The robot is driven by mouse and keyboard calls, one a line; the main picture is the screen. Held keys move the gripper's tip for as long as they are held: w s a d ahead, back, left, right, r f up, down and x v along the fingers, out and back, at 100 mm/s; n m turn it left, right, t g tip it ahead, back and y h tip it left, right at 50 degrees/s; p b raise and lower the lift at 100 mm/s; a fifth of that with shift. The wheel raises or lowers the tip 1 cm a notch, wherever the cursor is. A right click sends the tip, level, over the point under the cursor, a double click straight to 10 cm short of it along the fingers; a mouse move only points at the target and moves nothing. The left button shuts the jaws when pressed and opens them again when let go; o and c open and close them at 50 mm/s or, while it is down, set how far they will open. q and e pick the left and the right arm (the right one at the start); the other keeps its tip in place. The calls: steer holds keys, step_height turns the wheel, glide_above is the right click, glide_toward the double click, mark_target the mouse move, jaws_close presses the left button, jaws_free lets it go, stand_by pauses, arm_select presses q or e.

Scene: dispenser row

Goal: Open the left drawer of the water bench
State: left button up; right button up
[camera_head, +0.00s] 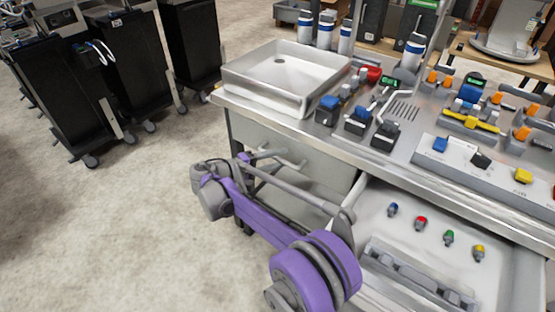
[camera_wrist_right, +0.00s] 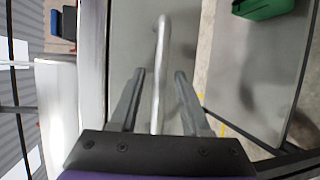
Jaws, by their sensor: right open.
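The left drawer (camera_head: 325,163) is the grey front panel under the basin end of the water bench (camera_head: 345,150); it looks shut. My right gripper (camera_head: 268,158) is in front of this panel, partly covered by my own arm. In the right wrist view, the drawer's pale bar handle (camera_wrist_right: 162,50) runs between the two open fingers of my right gripper (camera_wrist_right: 160,76). A gap shows on each side of the bar, and the fingers are not closed on it. My left gripper is not in view.
The right drawer (camera_head: 400,240) stands open, with several small coloured fittings and a grey rack inside. A metal basin (camera_head: 285,75), valves and bottles stand on the bench top. Black carts (camera_head: 135,75) are at the back left. The floor (camera_head: 100,230) at left is clear.

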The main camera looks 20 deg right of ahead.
jaws_close()
stand_by(1.5)
